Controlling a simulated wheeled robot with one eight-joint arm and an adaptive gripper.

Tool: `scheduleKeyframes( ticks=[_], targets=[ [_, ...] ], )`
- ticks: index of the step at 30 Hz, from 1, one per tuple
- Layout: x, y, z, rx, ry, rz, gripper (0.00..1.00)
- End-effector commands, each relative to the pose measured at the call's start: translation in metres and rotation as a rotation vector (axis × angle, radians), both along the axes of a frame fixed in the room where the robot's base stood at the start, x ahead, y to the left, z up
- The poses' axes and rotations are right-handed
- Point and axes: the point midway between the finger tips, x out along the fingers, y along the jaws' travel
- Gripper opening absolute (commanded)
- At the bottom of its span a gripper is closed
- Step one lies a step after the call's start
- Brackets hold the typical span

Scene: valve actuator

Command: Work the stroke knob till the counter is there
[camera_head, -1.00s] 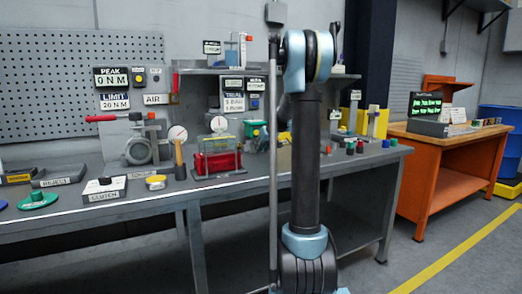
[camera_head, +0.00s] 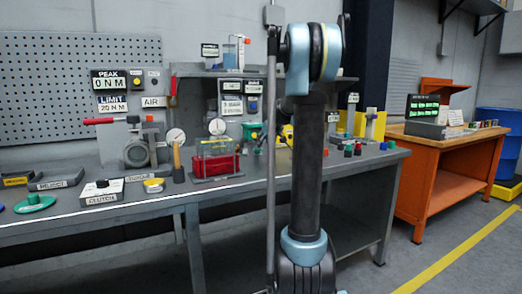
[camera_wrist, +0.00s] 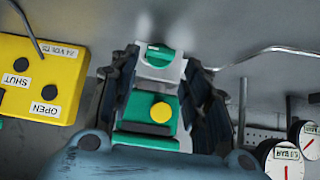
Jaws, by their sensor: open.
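In the wrist view my gripper (camera_wrist: 160,62) is open, its dark fingers on either side of a green and grey device (camera_wrist: 150,125). The device has a round yellow knob (camera_wrist: 161,112) on its face and a green round part (camera_wrist: 159,57) near the fingertips. I cannot tell which of these is the stroke knob, or whether the fingers touch the device. No stroke counter is readable here. In the head view my arm covers the gripper and much of that part of the bench.
A yellow box (camera_wrist: 60,70) labelled SHUT, OPEN and 24 VOLTS stands close left of my gripper in the wrist view. Bar gauges (camera_wrist: 285,160) and bent pipes lie right. In the head view the grey bench (camera_head: 150,205) carries many devices; an orange bench (camera_head: 450,145) stands right.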

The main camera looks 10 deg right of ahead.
Motion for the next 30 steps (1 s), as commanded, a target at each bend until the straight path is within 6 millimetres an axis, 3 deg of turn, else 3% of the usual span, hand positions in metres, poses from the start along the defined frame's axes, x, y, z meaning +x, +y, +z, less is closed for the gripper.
scheduleKeyframes(
  ticks=[12,26,30],
  targets=[
    [-0.032,-0.012,0.034,0.0,0.001,-0.001,0.43],
    [-0.037,-0.011,0.036,0.0,0.003,0.0,0.43],
    [-0.061,-0.004,0.031,0.001,0.03,-0.001,0.43]
  ],
)
